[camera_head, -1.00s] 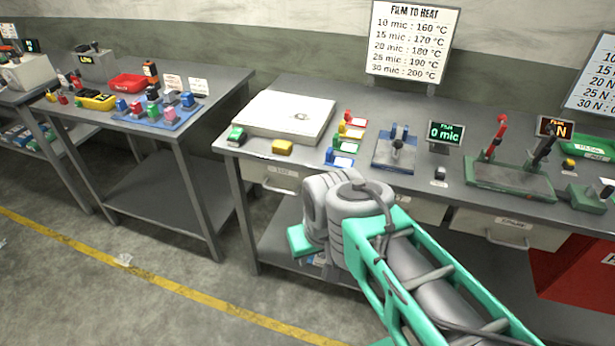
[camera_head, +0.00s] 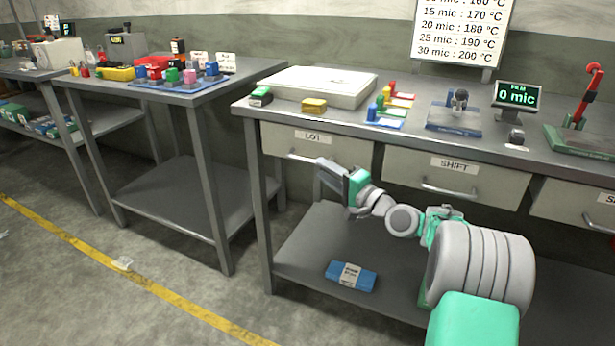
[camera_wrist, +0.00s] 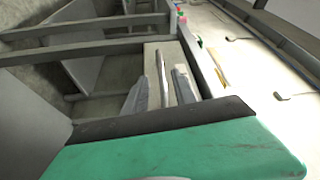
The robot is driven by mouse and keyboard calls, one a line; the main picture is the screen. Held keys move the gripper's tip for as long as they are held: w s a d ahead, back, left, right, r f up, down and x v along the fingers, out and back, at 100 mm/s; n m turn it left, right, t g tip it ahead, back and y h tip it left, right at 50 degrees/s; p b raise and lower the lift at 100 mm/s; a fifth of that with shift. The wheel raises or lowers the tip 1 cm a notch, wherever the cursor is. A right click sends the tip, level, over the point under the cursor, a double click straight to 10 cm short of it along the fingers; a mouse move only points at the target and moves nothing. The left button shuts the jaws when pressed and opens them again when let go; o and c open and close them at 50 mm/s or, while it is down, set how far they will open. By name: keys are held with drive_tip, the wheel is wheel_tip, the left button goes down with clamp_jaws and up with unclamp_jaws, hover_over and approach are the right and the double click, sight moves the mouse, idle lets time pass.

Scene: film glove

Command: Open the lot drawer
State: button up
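The lot drawer (camera_head: 350,152), a beige front with a LOT label, is under the left end of the near workbench and looks shut. Its bar handle (camera_head: 300,157) is partly covered by my gripper (camera_head: 326,168), which reaches it from the right. In the wrist view my gripper (camera_wrist: 161,76) has its two grey fingers apart. The handle bar (camera_wrist: 162,62) shows between them, with a gap visible on each side. I cannot tell whether either finger touches it.
The shift drawer (camera_head: 455,175) is shut, right of the lot drawer. A blue packet (camera_head: 351,275) lies on the lower shelf (camera_head: 310,250) under my arm. A white slab (camera_head: 325,85) and small coloured items stand on the worktop. Free floor lies at the left.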

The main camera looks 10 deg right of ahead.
sight(308, 160)
drive_tip(key=b+x, duration=0.1)
drive_tip(key=x, duration=0.6)
drive_tip(key=shift+s, duration=0.1)
clamp_jaws()
drive_tip(key=shift+a, duration=0.1)
idle(1.0)
